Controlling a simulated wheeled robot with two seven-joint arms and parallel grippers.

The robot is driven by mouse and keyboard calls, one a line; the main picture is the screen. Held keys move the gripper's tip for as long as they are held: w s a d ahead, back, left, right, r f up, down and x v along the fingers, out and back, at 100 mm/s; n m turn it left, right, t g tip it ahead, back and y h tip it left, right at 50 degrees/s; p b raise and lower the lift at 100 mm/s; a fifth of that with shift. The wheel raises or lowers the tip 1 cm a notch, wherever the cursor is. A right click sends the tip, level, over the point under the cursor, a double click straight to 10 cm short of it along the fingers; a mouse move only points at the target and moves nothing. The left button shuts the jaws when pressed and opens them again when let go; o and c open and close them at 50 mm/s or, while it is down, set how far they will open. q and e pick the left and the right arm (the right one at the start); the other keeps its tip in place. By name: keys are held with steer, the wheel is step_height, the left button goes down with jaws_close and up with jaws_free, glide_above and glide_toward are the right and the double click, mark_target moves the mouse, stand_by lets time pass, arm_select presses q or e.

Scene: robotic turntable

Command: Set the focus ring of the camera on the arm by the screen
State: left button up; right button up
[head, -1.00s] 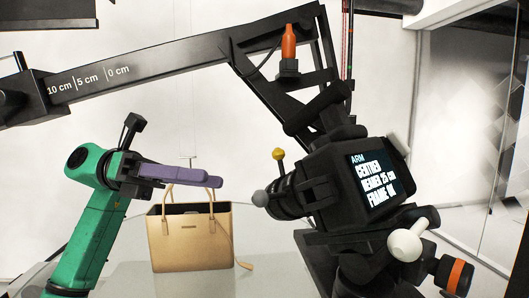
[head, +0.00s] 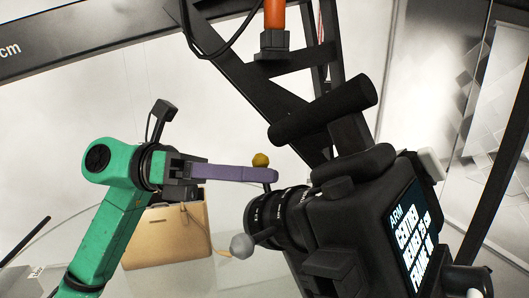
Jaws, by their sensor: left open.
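The black camera (head: 345,215) hangs on a black arm (head: 250,85), with its lens pointing left. The ringed lens barrel (head: 280,217) carries a yellow-knobbed lever (head: 261,160) at the top and a grey-knobbed lever (head: 242,246) at lower left. Which ring is the focus ring, I cannot tell. The camera's screen (head: 412,240) shows white text headed "ARM". My left gripper (head: 274,174) is open, its purple fingers seen edge-on and overlapping. Their tips are at the yellow-knobbed lever, just above the lens; whether they touch it is unclear. My right gripper is out of view.
A tan handbag (head: 166,238) stands on the pale table behind my left gripper. An orange part (head: 274,14) sits on the black arm above the camera. A black cylindrical bar (head: 322,110) juts out over the camera. Free space lies left of the lens.

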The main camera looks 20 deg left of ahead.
arm_select(q)
steer(key=shift+d+r, duration=0.15)
steer(key=shift+d, duration=0.4)
steer(key=shift+s+d, duration=0.2)
steer(key=shift+d, duration=0.1)
steer(key=shift+w+a, duration=0.1)
jaws_close()
stand_by(0.6)
